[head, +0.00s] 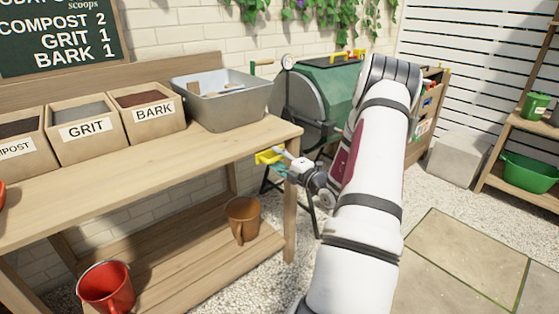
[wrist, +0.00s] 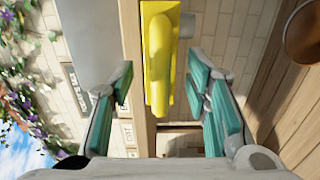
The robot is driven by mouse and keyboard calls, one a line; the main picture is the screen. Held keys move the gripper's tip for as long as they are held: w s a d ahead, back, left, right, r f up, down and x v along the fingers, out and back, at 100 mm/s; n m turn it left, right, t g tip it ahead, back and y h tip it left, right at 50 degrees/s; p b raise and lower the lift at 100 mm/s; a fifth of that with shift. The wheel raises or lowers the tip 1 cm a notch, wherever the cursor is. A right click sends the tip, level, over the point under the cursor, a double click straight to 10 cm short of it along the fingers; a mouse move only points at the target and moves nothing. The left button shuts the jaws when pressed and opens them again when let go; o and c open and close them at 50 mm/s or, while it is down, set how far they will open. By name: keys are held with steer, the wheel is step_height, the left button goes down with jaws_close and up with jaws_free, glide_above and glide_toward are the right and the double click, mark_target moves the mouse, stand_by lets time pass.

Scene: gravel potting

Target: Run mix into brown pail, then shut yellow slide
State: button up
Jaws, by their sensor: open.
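The yellow slide (head: 267,157) sits by the bench's right end, below the top. In the wrist view its yellow handle (wrist: 158,60) points between my fingers. My gripper (head: 286,166) is open, with its green-padded fingers (wrist: 163,100) on either side of the handle; gaps show on both sides. The brown pail (head: 243,220) stands upright on the lower shelf, left of and below the slide. Part of a brown round thing, probably this pail, shows at the wrist view's upper right (wrist: 306,35). I see no mix running, and the pail's inside is mostly hidden.
A grey tub (head: 225,108) stands on the bench (head: 150,160) beside bins of bark (head: 152,108), grit (head: 86,130) and compost (head: 22,150). A red pail (head: 105,288) is at lower left. A green drum (head: 325,95) stands behind my arm. Paving at right is clear.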

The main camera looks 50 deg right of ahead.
jaws_close()
steer(key=shift+s, duration=0.1)
steer(key=shift+p+v, duration=0.5)
steer(key=shift+v, duration=0.3)
steer(key=shift+p+v, duration=0.45)
steer(key=shift+v, duration=0.45)
steer(key=shift+s, duration=0.1)
steer(key=shift+p+v, duration=0.4)
steer(key=shift+v, duration=0.35)
steer(key=shift+s+a, duration=0.1)
